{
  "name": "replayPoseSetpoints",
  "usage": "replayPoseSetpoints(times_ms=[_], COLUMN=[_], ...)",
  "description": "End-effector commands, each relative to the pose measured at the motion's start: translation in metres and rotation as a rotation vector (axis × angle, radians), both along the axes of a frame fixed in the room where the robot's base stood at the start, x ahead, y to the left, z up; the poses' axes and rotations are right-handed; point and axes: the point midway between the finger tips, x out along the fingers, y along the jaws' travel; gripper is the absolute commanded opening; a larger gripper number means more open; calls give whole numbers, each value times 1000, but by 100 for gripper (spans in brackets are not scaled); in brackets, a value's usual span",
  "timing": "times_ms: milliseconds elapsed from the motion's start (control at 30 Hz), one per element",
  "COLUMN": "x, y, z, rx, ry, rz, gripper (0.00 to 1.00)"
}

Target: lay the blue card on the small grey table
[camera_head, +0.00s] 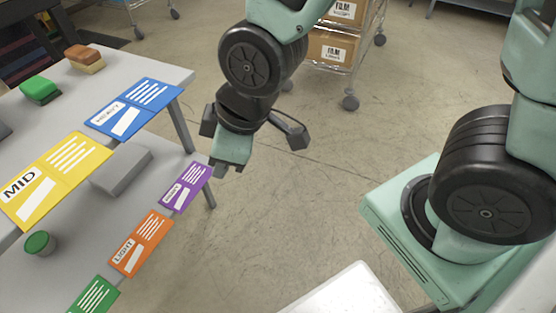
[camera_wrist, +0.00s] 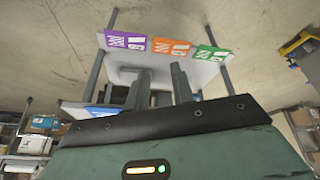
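The blue card (camera_head: 134,107), marked HEAVY, lies near the right edge of a grey tabletop (camera_head: 160,67) at the left of the head view. A grey surface (camera_head: 75,235) nearer me bears the purple, orange and green cards; I cannot tell which grey surface is the small table. My gripper (camera_head: 228,166) hangs over the floor to the right of the blue card, apart from it. In the wrist view its two fingers (camera_wrist: 160,75) stand apart with nothing between them.
A yellow MID card (camera_head: 55,178), a grey block (camera_head: 121,170), a green-topped pot (camera_head: 39,243) and two brushlike blocks share the grey surfaces. Purple (camera_head: 186,186) and orange (camera_head: 140,243) cards line the near edge. A wire rack with boxes (camera_head: 333,48) stands behind.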

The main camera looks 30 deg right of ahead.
Motion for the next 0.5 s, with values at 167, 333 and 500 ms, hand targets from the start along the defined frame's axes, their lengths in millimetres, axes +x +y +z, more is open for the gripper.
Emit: replayPoseSetpoints(times_ms=[167, 333, 500], x=[-52, -81, -88], y=[-31, -49, -53], z=[28, 41, 43], rx=[-104, -176, -193], ry=[199, 295, 316], rz=[-204, -317, -344], gripper=[24, 24, 24])
